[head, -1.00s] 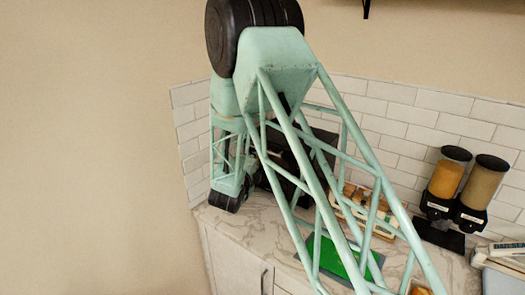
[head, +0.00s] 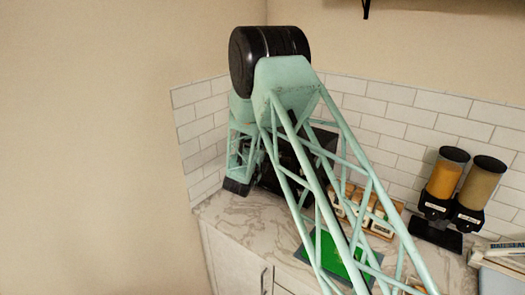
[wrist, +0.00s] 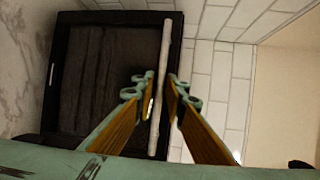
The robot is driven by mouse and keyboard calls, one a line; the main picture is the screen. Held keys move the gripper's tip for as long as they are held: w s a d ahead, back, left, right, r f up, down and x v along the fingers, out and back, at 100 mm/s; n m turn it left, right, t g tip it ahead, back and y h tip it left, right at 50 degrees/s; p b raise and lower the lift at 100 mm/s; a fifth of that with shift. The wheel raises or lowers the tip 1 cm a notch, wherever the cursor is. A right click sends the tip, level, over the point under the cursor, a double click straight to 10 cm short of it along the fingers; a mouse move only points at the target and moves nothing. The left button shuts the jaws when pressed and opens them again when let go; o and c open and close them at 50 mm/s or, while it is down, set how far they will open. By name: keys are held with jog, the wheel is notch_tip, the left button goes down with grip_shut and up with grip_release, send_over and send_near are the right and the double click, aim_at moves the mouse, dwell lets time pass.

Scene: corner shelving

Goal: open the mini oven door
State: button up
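The mini oven (head: 326,142) is a dark box on the counter in the corner, mostly hidden behind my arm in the head view. In the wrist view its dark door (wrist: 105,80) fills the left and looks shut. A pale bar handle (wrist: 164,70) runs along the door's right edge in that view. My gripper (wrist: 160,88) is open, with one finger on each side of the handle. Small gaps seem to show between the handle and the fingers. My gripper's fingers are hidden in the head view.
A rack of jars (head: 372,212) stands right of the oven. A green board (head: 335,255) lies in front of it on the marble counter (head: 240,215). Two dispensers (head: 447,180) stand farther right. A tiled wall (head: 400,115) is close behind.

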jog(key=shift+c, duration=0.7)
grip_shut()
jog(key=shift+s+a+f+b, duration=0.1)
jog(key=shift+s+a+b, duration=0.1)
jog(key=shift+b, duration=0.2)
